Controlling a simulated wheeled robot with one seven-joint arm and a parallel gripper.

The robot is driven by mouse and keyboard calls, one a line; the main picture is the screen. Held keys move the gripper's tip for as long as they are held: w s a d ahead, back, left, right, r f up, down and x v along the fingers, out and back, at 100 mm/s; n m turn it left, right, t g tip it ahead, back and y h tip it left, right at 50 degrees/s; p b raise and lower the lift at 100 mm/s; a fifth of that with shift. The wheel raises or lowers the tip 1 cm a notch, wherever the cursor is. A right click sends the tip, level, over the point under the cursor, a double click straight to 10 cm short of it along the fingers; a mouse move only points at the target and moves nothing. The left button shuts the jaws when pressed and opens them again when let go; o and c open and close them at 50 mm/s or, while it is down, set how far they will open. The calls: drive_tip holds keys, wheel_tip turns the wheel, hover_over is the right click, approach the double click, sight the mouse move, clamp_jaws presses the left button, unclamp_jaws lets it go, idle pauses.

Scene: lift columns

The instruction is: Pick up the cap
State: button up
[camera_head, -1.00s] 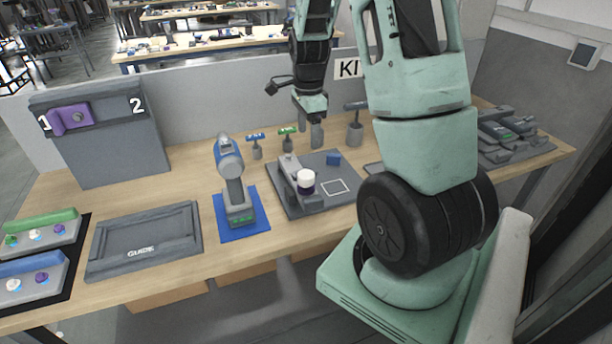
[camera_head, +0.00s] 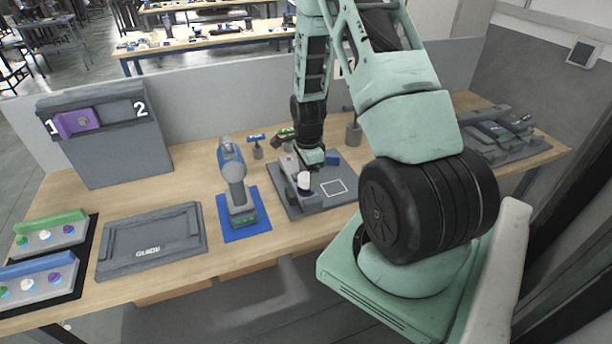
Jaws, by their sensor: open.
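A small white cap-like cylinder (camera_head: 304,181) stands on the grey fixture plate (camera_head: 318,201) in the middle of the table, beside a grey upright clamp-like part (camera_head: 289,172). I take it to be the cap. My gripper (camera_head: 309,168) points down just above it and partly hides its top. The jaws are open, and the fingers are too small to tell whether they reach around the cap or touch it.
A blue block (camera_head: 332,158) and a white square outline (camera_head: 333,188) are on the plate. A drill-like tool (camera_head: 236,190) stands left on a blue mat (camera_head: 243,233). Small-handled tools (camera_head: 256,147) stand behind. A GUIDE tray (camera_head: 150,243) lies further left.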

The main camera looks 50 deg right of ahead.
sight(308, 176)
drive_tip(key=shift+f, duration=0.35)
drive_tip(key=c, duration=1.2)
drive_tip(key=shift+r, duration=0.15)
wheel_tip(308, 176, up, 8)
drive_tip(key=b, duration=0.2)
drive_tip(key=shift+r+b, duration=0.1)
drive_tip(key=shift+b, duration=0.2)
drive_tip(key=shift+r, duration=1)
